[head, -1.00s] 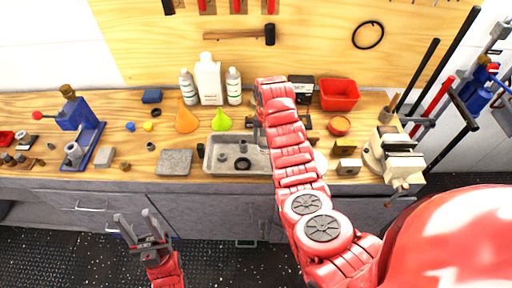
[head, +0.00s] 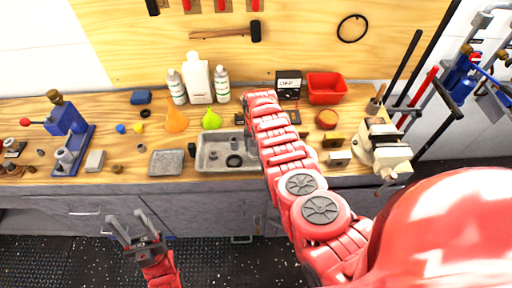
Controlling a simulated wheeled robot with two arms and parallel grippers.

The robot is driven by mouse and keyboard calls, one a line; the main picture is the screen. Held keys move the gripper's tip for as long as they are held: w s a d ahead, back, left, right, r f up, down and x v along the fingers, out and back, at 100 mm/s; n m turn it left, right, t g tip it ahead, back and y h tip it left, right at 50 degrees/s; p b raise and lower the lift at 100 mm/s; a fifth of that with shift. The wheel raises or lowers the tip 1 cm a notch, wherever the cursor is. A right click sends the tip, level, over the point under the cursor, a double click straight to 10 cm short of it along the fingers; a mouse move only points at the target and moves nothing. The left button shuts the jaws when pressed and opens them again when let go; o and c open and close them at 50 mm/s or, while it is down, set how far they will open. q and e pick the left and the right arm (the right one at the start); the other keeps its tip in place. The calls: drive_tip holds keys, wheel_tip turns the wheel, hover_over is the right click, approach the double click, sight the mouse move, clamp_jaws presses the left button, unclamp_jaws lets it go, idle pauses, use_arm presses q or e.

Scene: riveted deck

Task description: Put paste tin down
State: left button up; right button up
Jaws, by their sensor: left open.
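A round, low tin with a red side and brownish top (head: 327,119) stands on the wooden bench, in front of the red bin; it looks like the paste tin, but I cannot read a label. My left gripper (head: 126,217) is open and empty, low in front of the bench drawers and away from the tin. My right arm reaches over the bench from the lower right. Its gripper is mostly hidden behind its own wrist, near the grey tray's right end, so I cannot see its jaws or anything in them.
The grey tray (head: 205,166) holds small parts. White bottles (head: 199,82), an orange funnel (head: 176,121) and a green funnel (head: 211,119) stand behind it. The red bin (head: 326,90) is at the back right, a vise (head: 388,150) at the right edge, a blue press (head: 70,122) left.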

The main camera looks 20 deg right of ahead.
drive_tip(key=shift+f, duration=0.1)
drive_tip(key=o, duration=1.2)
